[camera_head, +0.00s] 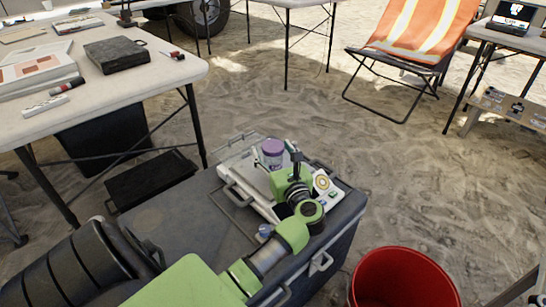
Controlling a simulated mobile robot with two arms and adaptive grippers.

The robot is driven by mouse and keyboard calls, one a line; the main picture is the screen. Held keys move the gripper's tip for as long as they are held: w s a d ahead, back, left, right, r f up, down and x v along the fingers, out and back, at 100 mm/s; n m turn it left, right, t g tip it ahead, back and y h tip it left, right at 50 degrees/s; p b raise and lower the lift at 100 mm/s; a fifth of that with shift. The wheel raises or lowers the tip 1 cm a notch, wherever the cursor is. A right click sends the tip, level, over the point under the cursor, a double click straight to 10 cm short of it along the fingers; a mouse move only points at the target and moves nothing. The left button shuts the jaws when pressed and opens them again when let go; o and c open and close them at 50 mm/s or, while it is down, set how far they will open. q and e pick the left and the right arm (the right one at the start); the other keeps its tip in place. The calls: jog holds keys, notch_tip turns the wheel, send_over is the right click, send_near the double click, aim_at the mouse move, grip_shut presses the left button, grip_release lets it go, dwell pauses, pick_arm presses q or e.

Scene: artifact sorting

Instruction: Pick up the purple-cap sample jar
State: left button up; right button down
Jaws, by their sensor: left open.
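The sample jar (272,157) has a purple cap and a clear, pale body. It stands upright on a white case (240,172) that lies on a dark grey chest (170,215). My left gripper (278,163) is open at the jar, and its dark fingers appear on either side of it. The green wrist hides the jar's lower right. I cannot tell whether the fingers touch the jar. My right gripper is not in view.
A white table (130,90) at the left holds a black case (116,54), papers and markers. A red bucket (402,278) stands at the lower right. An orange striped chair (418,28) is at the back right. Sandy ground between them is open.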

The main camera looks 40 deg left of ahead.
pick_arm(q)
jog(key=c, duration=1.2)
